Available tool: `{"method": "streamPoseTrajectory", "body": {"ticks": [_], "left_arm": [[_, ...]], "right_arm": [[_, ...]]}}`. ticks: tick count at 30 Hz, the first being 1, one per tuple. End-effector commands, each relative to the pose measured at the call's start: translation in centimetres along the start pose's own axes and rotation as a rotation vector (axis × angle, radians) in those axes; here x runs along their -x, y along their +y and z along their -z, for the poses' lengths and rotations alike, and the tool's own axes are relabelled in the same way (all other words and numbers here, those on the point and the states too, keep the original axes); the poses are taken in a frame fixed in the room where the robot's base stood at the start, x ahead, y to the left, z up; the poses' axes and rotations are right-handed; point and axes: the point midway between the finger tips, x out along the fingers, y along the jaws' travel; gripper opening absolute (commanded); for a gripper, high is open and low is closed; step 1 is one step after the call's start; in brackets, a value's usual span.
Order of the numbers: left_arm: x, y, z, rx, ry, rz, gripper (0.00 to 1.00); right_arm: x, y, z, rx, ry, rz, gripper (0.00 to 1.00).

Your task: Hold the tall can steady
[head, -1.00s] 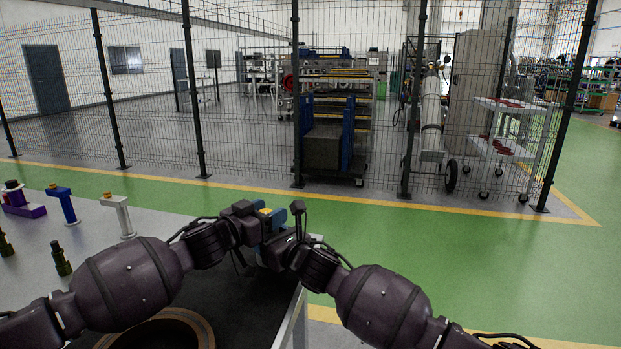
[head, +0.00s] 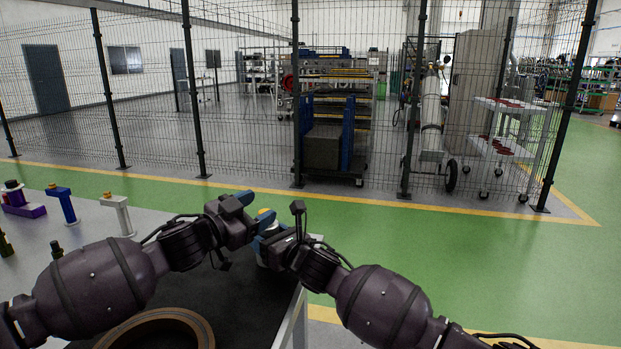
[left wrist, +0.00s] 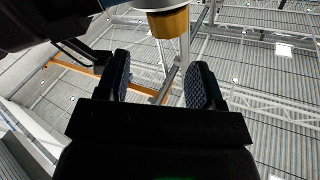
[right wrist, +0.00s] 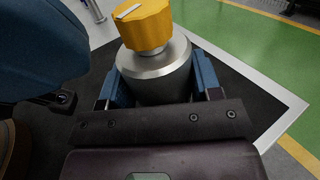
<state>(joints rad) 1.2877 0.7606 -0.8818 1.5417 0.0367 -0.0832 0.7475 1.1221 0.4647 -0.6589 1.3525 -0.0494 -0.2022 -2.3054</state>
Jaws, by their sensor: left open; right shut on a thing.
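The tall can is a grey metal cylinder (right wrist: 155,75) with a faceted yellow cap (right wrist: 145,27), upright in the right wrist view. My right gripper (right wrist: 155,82) is shut on its body, one blue finger on each side. My left gripper (head: 250,210) is open beside the can's top. In the left wrist view its fingers (left wrist: 160,78) are spread with nothing between them; the yellow cap (left wrist: 169,22) shows beyond, at the top edge.
A dark mat (head: 245,300) covers the table's near part, with a brown ring (head: 165,322) on it. A blue stand (head: 64,205), a white stand (head: 119,215) and a purple piece (head: 22,208) stand at left. A wire fence lies beyond the green floor.

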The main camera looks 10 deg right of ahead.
Motion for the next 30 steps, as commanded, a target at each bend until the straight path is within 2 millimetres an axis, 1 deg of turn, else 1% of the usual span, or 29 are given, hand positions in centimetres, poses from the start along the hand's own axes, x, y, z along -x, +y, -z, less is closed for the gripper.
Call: {"method": "streamPoseTrajectory", "body": {"ticks": [1, 13, 21, 30], "left_arm": [[-0.7, -0.1, 0.8, -0.064, 0.013, -0.01, 0.61], [-5.2, 0.0, 4.8, -0.614, 0.121, -0.085, 0.61], [-7.1, 0.8, 6.1, -1.019, 0.237, -0.153, 0.61], [-8.9, 1.9, 7.0, -1.459, 0.375, -0.241, 0.61]], "right_arm": [[0.0, 0.0, -0.1, 0.0, -0.002, -0.001, 0.31], [0.0, 0.0, -0.1, 0.0, -0.001, -0.001, 0.31], [0.0, 0.0, -0.1, 0.0, -0.001, -0.001, 0.31], [0.0, 0.0, -0.1, 0.0, -0.001, -0.001, 0.31]]}}
